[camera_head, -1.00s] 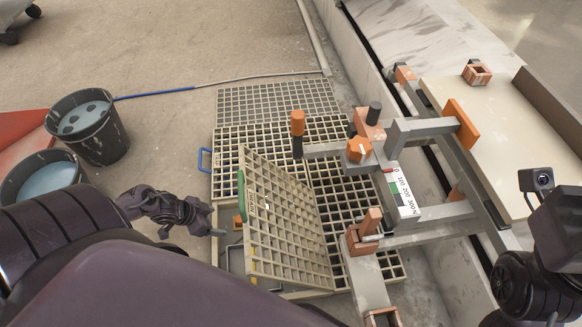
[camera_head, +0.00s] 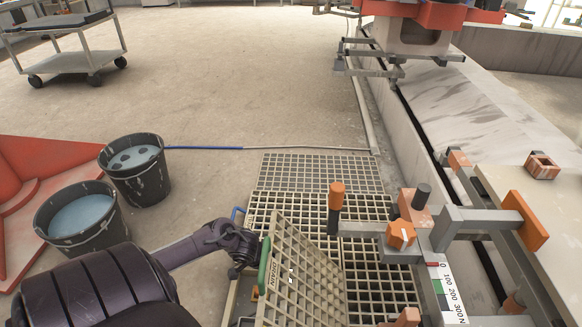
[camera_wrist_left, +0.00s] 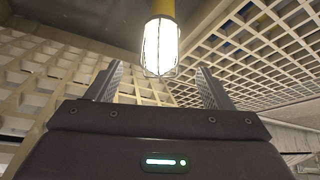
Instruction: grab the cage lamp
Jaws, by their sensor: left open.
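The cage lamp (camera_wrist_left: 161,45) shows in the left wrist view: a lit white bulb in a wire cage with a yellow upper part. It hangs beyond and between the fingers of my open left gripper (camera_wrist_left: 160,72), which hold nothing. I cannot tell how far the lamp is from the fingertips. In the head view, my left gripper (camera_head: 238,250) is beside the raised grate panel (camera_head: 300,278), near its green handle (camera_head: 264,266). The lamp cannot be seen in the head view. My right gripper is out of view.
The tilted panel stands over an opening in the floor grating (camera_head: 315,170). A clamp frame with an orange knob (camera_head: 401,234) is to its right. Two buckets (camera_head: 137,172) with liquid stand at left. A blue-ended hose (camera_head: 205,148) crosses the floor. Open floor lies beyond.

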